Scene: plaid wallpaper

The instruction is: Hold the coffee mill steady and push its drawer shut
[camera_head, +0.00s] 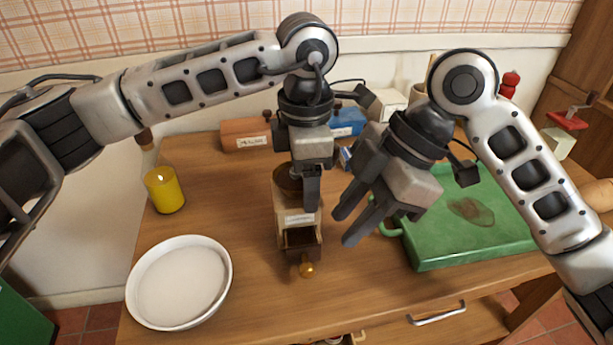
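The coffee mill (294,219) stands upright near the middle of the wooden table. It has a pale body with a label and a dark bowl at its top. Its drawer (302,241) sticks out at the front, with a round brass knob (306,269). My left gripper (311,195) points down at the top of the mill and hides part of it. Whether its fingers touch or clasp the mill, I cannot tell. My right gripper (350,225) is open and empty to the right of the mill, fingers pointing down and left, apart from the drawer.
A white bowl (226,281) stands at the front left, with a bottle of yellow liquid (164,190) behind it. A green tray (470,252) lies at the right. The table before the bowl's right side is clear.

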